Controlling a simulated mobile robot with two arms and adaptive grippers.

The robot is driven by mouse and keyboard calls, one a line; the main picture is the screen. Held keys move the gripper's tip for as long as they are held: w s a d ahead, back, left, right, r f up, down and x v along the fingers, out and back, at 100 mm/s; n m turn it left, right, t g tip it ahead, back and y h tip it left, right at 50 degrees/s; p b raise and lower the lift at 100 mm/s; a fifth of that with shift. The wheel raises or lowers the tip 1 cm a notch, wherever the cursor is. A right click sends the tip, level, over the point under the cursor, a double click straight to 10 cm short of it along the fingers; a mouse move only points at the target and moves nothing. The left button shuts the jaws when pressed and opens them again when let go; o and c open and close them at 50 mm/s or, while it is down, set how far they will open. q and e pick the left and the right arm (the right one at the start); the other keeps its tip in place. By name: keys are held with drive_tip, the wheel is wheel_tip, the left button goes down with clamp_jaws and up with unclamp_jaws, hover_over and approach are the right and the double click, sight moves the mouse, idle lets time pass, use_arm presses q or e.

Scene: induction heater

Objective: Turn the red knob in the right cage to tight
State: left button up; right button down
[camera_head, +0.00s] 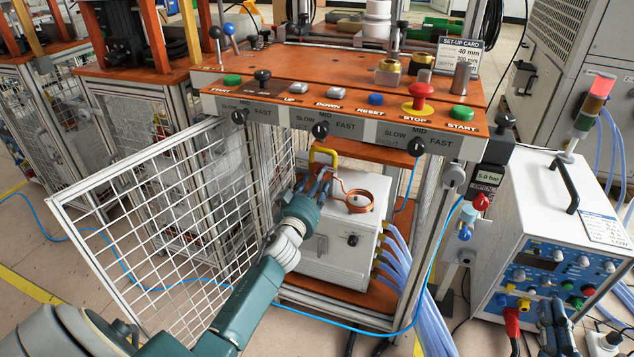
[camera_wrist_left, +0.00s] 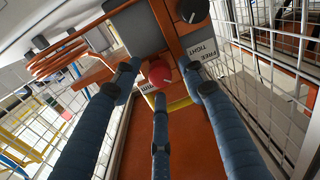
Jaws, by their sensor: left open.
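The red knob (camera_wrist_left: 159,74) shows in the left wrist view, below a plate with a FREE/TIGHT label (camera_wrist_left: 200,50). My left gripper (camera_head: 316,186) reaches into the open cage in the head view, above the white heater box (camera_head: 318,250). Its three blue fingers are spread open around the red knob in the wrist view; I cannot tell whether they touch it. The knob is hidden in the head view. My right gripper (camera_head: 556,328) is at the lower right, in front of the white power unit; its finger opening is unclear.
A white mesh door (camera_head: 150,215) stands open left of my left arm. A copper coil (camera_head: 358,200) sits on the heater box, close to the left gripper. The orange control panel (camera_head: 350,90) overhangs the cage. Blue hoses (camera_head: 400,262) run down on the right.

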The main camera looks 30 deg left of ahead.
use_arm(q)
clamp_jaws()
drive_tip(key=shift+m+t+h+b, duration=0.3)
drive_tip(key=shift+m+h+b, duration=0.15)
drive_tip(key=shift+m, duration=8.75)
use_arm(e)
drive_tip(key=shift+s+a+r+t+y, duration=0.15)
drive_tip(key=shift+r+t, duration=0.5)
drive_tip(key=shift+r, duration=0.65)
drive_tip(key=shift+s+a+r+t+y, duration=0.15)
drive_tip(key=shift+r+t, duration=0.5)
drive_tip(key=shift+r, duration=0.65)
